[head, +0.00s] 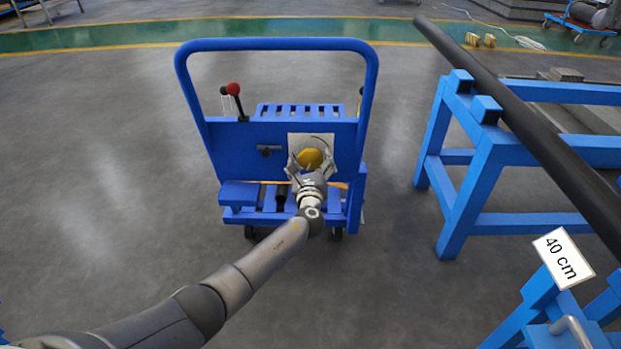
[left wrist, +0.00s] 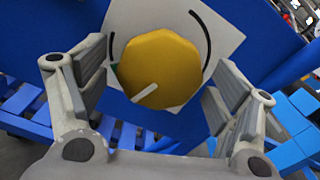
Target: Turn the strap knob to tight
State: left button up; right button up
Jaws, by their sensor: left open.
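The strap knob (head: 311,158) is yellow and sits on a pale square plate (head: 325,141) on the blue cart's panel. In the left wrist view the knob (left wrist: 160,66) is a yellow many-sided disc with a white pointer mark at its lower left. Black arcs are printed on the plate (left wrist: 212,22) at both sides of it. My left gripper (head: 306,163) is open in front of the knob. In the left wrist view its two fingers (left wrist: 155,100) stand at the left and right of the knob, apart from it as far as I can see. My right gripper is not in view.
The blue cart (head: 277,45) has a tall hoop handle and a red-topped lever (head: 234,89) at the left. At the right, blue stands (head: 465,150) carry a long dark pipe (head: 520,110). A "40 cm" sign (head: 563,258) is at lower right. The floor left of the cart is clear.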

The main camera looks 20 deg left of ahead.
pick_arm(q)
jog(key=v, duration=1.1)
jog(key=shift+s, duration=0.1)
